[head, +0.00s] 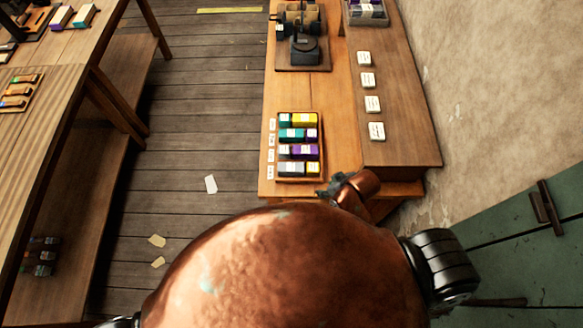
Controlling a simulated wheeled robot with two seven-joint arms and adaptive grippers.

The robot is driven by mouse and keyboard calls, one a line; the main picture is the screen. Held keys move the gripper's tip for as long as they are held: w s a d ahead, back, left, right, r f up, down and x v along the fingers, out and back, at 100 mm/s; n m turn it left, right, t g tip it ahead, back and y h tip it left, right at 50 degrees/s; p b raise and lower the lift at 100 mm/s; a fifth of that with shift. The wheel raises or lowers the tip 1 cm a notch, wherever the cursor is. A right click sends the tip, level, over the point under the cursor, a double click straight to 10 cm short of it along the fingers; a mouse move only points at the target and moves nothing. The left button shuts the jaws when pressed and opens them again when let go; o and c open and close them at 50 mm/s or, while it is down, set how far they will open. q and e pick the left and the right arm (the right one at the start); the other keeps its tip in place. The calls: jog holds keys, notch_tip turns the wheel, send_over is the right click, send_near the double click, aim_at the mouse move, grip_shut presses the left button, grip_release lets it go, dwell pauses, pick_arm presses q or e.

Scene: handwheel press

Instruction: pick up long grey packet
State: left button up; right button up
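The long grey packet (291,168) lies in the front row of a wooden tray (299,180) on the bench, with a small yellow packet (313,168) to its right. My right gripper (333,186) is by the tray's front right corner, a little right of and nearer than the grey packet. It looks apart from the packet. It is small and dark here, so I cannot tell whether its fingers are open or shut. My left gripper is not in view.
Other teal, yellow and purple packets (304,152) fill the tray's rows behind. White cards (376,131) lie on the raised shelf at right. A dark press (304,48) stands at the bench's back. Bare bench lies between press and tray.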

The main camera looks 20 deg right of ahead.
jog(key=w+a+r+n+g+y, duration=0.1)
jog(key=w+a+n, duration=0.3)
jog(key=a, duration=0.3)
jog(key=w+a+n+g+y, duration=0.1)
jog(key=w+a+n, duration=0.35)
jog(key=a, duration=0.35)
jog(key=n+g+h, duration=0.2)
send_over(291, 167)
jog(key=shift+s+d+r, duration=0.1)
jog(key=shift+s+d, duration=0.05)
jog(key=shift+d, duration=0.05)
jog(key=shift+d+h, duration=0.2)
jog(key=shift+h, duration=0.1)
jog(key=shift+f, duration=0.4)
jog(key=shift+w+a+f+p, duration=0.15)
jog(key=shift+f+p, duration=0.1)
jog(key=shift+f, duration=0.9)
jog(key=shift+a+f+p, duration=0.1)
jog(key=shift+f+p, duration=0.1)
jog(key=shift+f, duration=0.95)
jog(key=shift+w+a+f+p, duration=0.15)
jog(key=shift+f+p, duration=0.1)
jog(key=shift+f, duration=0.9)
jog(key=shift+s, duration=0.1)
jog(key=c, duration=0.9)
